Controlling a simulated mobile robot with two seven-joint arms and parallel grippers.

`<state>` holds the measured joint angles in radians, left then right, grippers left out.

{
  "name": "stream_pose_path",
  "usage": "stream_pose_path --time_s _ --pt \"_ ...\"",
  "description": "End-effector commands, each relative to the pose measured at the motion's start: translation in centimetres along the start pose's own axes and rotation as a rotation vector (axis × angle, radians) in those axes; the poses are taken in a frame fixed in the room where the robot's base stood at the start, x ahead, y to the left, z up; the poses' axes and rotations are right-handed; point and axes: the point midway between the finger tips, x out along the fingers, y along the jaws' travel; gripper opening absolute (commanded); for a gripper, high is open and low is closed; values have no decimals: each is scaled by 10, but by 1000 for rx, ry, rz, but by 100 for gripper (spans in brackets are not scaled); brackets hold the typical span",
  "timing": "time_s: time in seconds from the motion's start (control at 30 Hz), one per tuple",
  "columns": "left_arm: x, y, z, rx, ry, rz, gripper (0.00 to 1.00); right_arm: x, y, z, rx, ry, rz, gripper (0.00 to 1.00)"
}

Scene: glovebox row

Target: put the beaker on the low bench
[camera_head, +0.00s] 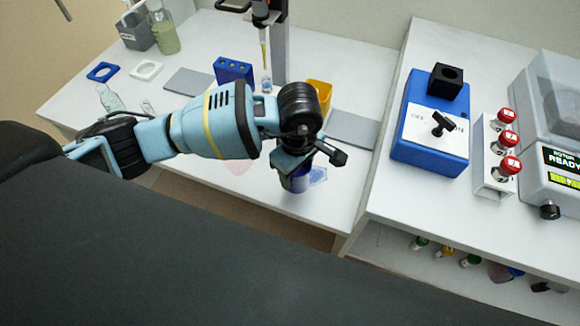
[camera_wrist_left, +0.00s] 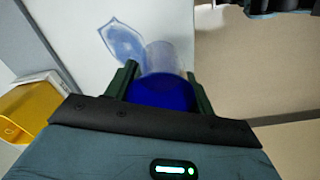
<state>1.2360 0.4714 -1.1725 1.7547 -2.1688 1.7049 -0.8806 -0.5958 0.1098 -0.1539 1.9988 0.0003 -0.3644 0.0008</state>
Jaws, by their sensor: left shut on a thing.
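My left gripper (camera_head: 297,168) points down over the front edge area of the left white bench (camera_head: 340,60), which is lower than the bench at right. It is shut on the beaker (camera_head: 300,184), a clear vessel with deep blue contents. In the left wrist view the beaker (camera_wrist_left: 162,94) sits between the two fingers of the left gripper (camera_wrist_left: 160,78). A bluish patch of light lies on the white top beside it. I cannot tell whether the beaker's base touches the bench.
An orange-yellow container (camera_head: 319,92), a blue rack (camera_head: 233,70) and a grey mat (camera_head: 354,128) stand near the gripper. The higher right bench carries a blue switch box (camera_head: 430,150) and red-capped knobs (camera_head: 508,140). Bare white top lies around the beaker.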

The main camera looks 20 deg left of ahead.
Motion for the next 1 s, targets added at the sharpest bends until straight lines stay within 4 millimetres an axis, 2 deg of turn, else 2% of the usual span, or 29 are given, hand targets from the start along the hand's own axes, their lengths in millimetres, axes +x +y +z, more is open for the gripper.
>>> stream_pose_path --time_s 0.1,0.4,0.53,0.8,1.0 --pt "1 5 -13 -1 -1 1 29 0 0 -1 0 1 0 36" --pt "2 7 -19 0 -1 0 29 -2 0 2 0 -5 0 36" --pt "3 11 -30 -2 0 0 29 -4 -1 4 1 -8 -1 36" --pt "32 11 -29 0 -3 -2 29 -5 -1 2 0 -6 0 36" --pt "38 11 -30 1 -1 1 29 -4 0 1 -1 -3 0 36"
